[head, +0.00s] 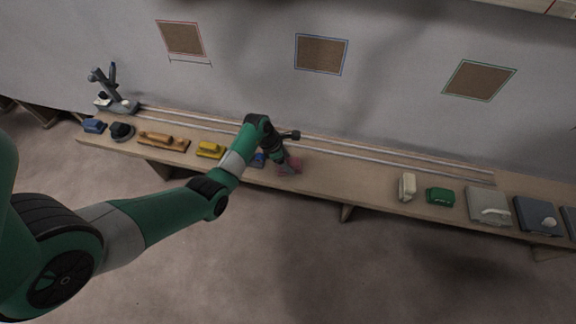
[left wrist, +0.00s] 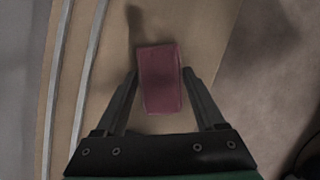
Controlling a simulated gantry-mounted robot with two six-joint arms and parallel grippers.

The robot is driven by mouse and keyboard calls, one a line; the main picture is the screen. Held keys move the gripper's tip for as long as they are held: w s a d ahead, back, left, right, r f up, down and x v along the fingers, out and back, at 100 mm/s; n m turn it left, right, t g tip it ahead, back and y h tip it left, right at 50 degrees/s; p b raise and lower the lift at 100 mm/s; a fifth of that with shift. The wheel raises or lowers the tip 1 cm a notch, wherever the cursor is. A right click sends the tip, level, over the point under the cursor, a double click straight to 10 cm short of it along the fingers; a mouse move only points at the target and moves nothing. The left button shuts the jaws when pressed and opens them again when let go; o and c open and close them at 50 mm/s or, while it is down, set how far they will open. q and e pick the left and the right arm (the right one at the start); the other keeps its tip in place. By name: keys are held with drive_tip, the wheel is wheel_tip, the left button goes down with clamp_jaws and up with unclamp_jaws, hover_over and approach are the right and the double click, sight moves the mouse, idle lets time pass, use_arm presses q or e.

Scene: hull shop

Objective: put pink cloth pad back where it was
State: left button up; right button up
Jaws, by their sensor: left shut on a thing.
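The pink cloth pad (left wrist: 160,82) is a dark pink block seen between the fingers in the left wrist view. In the head view the pad (head: 289,166) shows at the end of my left arm, over the middle of the long wooden shelf. My left gripper (left wrist: 160,80) is shut on the pad, one finger on each long side. In the head view my left gripper (head: 284,160) is partly hidden by its own wrist. I cannot tell whether the pad touches the shelf. My right gripper is not in view.
The wooden shelf (head: 345,178) has rails along its back. A yellow block (head: 210,149), a blue item (head: 258,159) and an orange-brown tool (head: 163,141) lie left of the pad. A cream block (head: 407,186) and green block (head: 439,195) lie right. Shelf between pad and cream block is clear.

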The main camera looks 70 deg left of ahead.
use_arm(q)
drive_tip(key=shift+w+r, duration=0.1)
drive_tip(key=o, duration=1.2)
drive_tip(key=shift+o, duration=0.2)
drive_tip(key=p+v, duration=0.7)
drive_tip(key=v, duration=0.5)
